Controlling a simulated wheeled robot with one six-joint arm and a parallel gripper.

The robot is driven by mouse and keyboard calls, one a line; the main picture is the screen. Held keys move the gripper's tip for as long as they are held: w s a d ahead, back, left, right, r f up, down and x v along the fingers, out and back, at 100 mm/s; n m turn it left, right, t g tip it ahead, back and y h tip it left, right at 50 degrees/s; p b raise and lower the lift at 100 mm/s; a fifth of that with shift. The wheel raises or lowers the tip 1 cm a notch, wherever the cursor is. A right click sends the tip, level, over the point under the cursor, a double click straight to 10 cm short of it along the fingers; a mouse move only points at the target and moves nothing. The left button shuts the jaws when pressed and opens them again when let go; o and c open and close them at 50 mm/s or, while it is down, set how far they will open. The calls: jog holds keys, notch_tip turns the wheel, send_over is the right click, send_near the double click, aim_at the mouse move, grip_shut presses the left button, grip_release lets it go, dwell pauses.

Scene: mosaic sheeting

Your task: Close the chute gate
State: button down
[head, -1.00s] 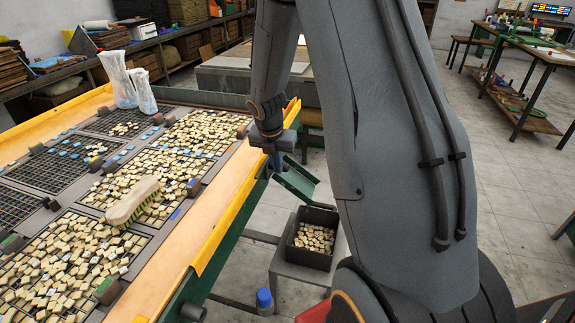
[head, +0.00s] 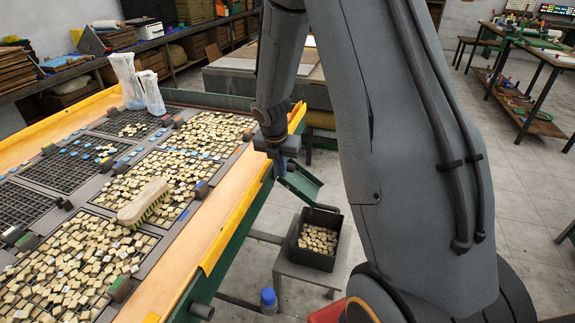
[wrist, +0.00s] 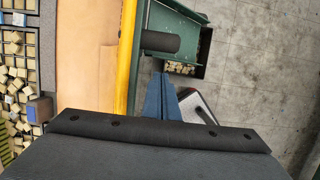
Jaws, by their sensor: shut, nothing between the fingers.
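The green chute (head: 302,184) slopes down from the table's right side, above a dark bin; it also shows in the wrist view (wrist: 193,16). I cannot make out the gate plate apart from the chute. A dark round bar (wrist: 160,41) sticks out of the green side by the chute; I cannot tell whether it belongs to the gate. My gripper (head: 280,168) points down beside the chute's upper end. In the wrist view my blue fingers (wrist: 169,98) are together and empty, below the bar in the picture and apart from it.
The dark bin (head: 318,240) of tiles stands on a low grey stand. The table's yellow edge (head: 235,225) runs close to my gripper. A brush (head: 143,200) lies on tile-covered grids, with plastic bags (head: 127,78) behind. A blue bottle (head: 268,299) stands near the stand.

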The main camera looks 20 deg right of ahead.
jog(key=b+v, duration=0.1)
jog(key=v, duration=0.9)
jog(key=shift+a+b, duration=0.2)
jog(key=shift+b, duration=0.2)
jog(key=s+a+f+m+y, duration=0.1)
jog(key=s+a+m, duration=0.2)
jog(key=s+m, duration=0.7)
jog(key=s+a+m+g+y+b, duration=0.1)
jog(key=s+a+m, duration=0.3)
jog(key=s+m, duration=0.5)
jog(key=shift+s+a+f+m, duration=0.3)
jog(key=shift+s+f+m, duration=0.1)
jog(key=shift+m, duration=3.7)
